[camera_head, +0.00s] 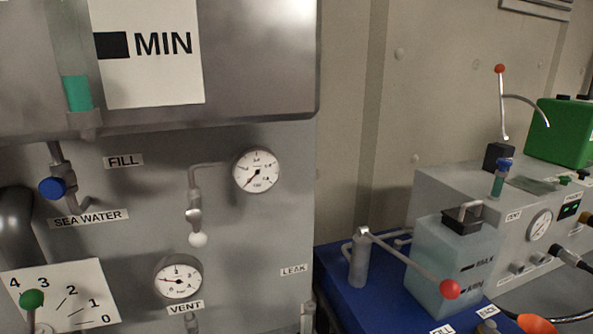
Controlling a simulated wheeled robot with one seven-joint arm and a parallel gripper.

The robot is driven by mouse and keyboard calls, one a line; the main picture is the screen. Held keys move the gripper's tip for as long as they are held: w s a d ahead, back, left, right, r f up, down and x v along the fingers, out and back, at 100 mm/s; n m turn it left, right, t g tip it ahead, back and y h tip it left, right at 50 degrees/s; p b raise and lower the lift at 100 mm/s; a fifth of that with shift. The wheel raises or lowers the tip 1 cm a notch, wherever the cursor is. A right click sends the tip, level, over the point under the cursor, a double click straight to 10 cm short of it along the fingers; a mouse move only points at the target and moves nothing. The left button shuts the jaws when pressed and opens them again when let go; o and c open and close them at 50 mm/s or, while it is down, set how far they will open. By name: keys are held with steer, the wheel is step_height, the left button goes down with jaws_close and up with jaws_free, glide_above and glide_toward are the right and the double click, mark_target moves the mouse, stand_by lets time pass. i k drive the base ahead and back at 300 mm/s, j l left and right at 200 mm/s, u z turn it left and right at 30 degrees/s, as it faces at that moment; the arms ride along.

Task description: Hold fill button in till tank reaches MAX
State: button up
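A translucent pale blue-green tank (440,252) with MAX and MIN marks stands on a blue bench at right. Its liquid level is hard to tell. A FILL label (442,330) is cut off by the bottom edge below it; no button shows clearly there. Another FILL label (123,161) is on the grey panel at left, with no clear button beside it. Above it, a sight tube (77,92) holds green liquid, its top below the MIN mark (110,45); any MAX mark is out of view. My gripper is not in view.
The left panel carries a blue valve knob (52,188), two gauges (256,171) and a green-knobbed lever (32,299). A red-ended pump lever (450,289) extends in front of the tank. A grey console (465,180) and green box (560,130) stand behind.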

mark_target(53, 188)
steer(key=k+j+z, duration=0.1)
steer(key=j, duration=0.45)
steer(key=k+j+z, duration=0.15)
steer(key=j, duration=0.4)
steer(key=k+j+z, duration=0.1)
steer(key=j, duration=0.45)
steer(key=k+j+z, duration=0.1)
steer(key=j, duration=0.45)
steer(key=k+j+z, duration=0.1)
steer(key=j, duration=0.4)
steer(key=k+j+z, duration=0.15)
steer(key=k+j, duration=0.15)
steer(key=j, duration=0.2)
steer(key=k+j+z, duration=0.1)
steer(key=j, duration=0.35)
steer(key=k+j+z, duration=0.1)
steer(key=k+j, duration=0.25)
steer(key=j, duration=0.1)
